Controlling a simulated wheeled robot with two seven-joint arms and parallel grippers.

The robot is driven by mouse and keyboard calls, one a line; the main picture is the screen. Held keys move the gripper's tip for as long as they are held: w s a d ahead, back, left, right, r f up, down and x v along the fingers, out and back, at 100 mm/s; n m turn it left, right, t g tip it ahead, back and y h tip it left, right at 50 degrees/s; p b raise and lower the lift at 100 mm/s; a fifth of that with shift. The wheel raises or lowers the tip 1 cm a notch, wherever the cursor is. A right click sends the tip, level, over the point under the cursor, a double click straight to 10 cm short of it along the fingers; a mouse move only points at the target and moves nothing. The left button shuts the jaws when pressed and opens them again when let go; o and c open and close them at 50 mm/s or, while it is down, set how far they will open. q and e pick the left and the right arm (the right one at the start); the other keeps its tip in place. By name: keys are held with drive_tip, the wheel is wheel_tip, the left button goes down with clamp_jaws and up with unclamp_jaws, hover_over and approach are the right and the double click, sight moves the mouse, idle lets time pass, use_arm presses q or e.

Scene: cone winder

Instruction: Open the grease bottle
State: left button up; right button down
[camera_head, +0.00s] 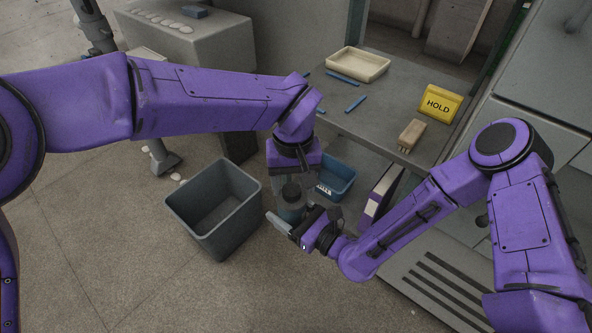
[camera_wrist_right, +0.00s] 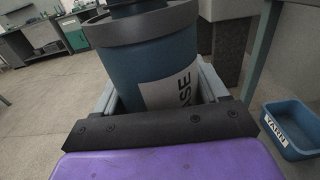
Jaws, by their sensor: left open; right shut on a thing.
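The grease bottle (camera_head: 291,207) is a dark teal cylinder with a dark cap (camera_head: 291,190) on top. In the right wrist view the grease bottle (camera_wrist_right: 155,65) fills the middle, with a white label partly reading "ASE". My right gripper (camera_head: 290,222) is shut around the bottle's body, its fingers on either side. My left gripper (camera_head: 290,182) points down from above, open, with its fingers around or just beside the cap; the head view does not show whether they touch it. The top of the cap is cut off in the right wrist view.
A grey bin (camera_head: 214,208) stands on the floor left of the bottle. A blue YARN bin (camera_head: 336,180) is behind it. The grey table (camera_head: 385,97) holds a cream tray (camera_head: 358,64), blue sticks, a yellow HOLD sign (camera_head: 440,104) and a tan block (camera_head: 411,136).

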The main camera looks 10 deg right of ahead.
use_arm(q)
drive_tip(key=shift+d, duration=0.1)
drive_tip(key=c, duration=1.1)
drive_tip(key=shift+s, duration=0.1)
